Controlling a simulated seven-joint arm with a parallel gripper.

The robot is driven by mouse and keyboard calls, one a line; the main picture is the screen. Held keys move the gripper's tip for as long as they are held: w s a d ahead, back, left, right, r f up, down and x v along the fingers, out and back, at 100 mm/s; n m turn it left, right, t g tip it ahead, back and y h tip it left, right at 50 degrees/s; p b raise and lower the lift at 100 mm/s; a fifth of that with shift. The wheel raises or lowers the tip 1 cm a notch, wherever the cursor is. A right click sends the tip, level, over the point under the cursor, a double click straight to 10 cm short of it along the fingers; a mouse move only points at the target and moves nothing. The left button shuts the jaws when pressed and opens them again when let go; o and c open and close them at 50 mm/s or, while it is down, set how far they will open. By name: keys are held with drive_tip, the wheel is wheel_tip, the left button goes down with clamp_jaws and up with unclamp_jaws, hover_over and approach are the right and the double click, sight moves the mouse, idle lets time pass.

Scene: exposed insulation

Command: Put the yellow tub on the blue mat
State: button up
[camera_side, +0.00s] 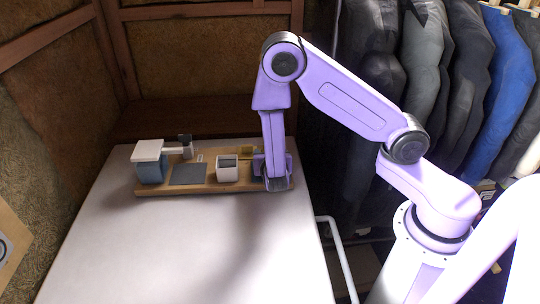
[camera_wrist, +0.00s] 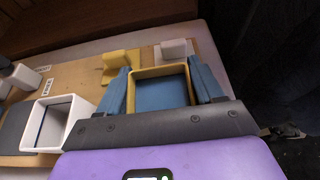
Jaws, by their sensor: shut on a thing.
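A yellow tub (camera_wrist: 160,72), open at the top with a blue inside, sits between the two blue fingers of my gripper (camera_wrist: 162,88) in the wrist view. The gripper is shut on it, a finger at each side. In the side view my gripper (camera_side: 277,183) is low at the right end of the wooden board and hides most of the tub. A flat dark slate-blue mat (camera_side: 188,174) lies on the board to the left, and its edge shows at the far left of the wrist view (camera_wrist: 14,128). I cannot tell whether the tub touches the board.
A white open tub (camera_side: 228,174) stands between the mat and my gripper. A blue box with a white lid (camera_side: 150,160) and a grey-and-white device (camera_side: 186,148) stand at the left. Yellow (camera_wrist: 120,62) and white (camera_wrist: 173,50) stands are behind the tub. The front table (camera_side: 190,250) is clear.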

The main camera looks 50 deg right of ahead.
drive_tip(key=shift+f, duration=0.2)
drive_tip(key=o, duration=1.2)
drive_tip(key=shift+o, duration=0.2)
drive_tip(key=shift+s+a+r, duration=0.2)
drive_tip(key=shift+a+r, duration=0.05)
drive_tip(key=shift+a, duration=0.05)
drive_tip(key=v, duration=1.1)
drive_tip(key=s+r+m+g+y, duration=0.3)
drive_tip(key=s+m, duration=0.1)
drive_tip(key=s, duration=0.3)
drive_tip(key=s+d+r+m+g+y, duration=0.1)
drive_tip(key=s+r+m+g+y, duration=0.2)
drive_tip(key=s+m, duration=0.2)
drive_tip(key=s+r+m+g+y, duration=0.3)
drive_tip(key=s+m, duration=0.2)
drive_tip(key=s, duration=0.4)
drive_tip(key=shift+d+r+y, duration=0.2)
drive_tip(key=shift+y, duration=0.2)
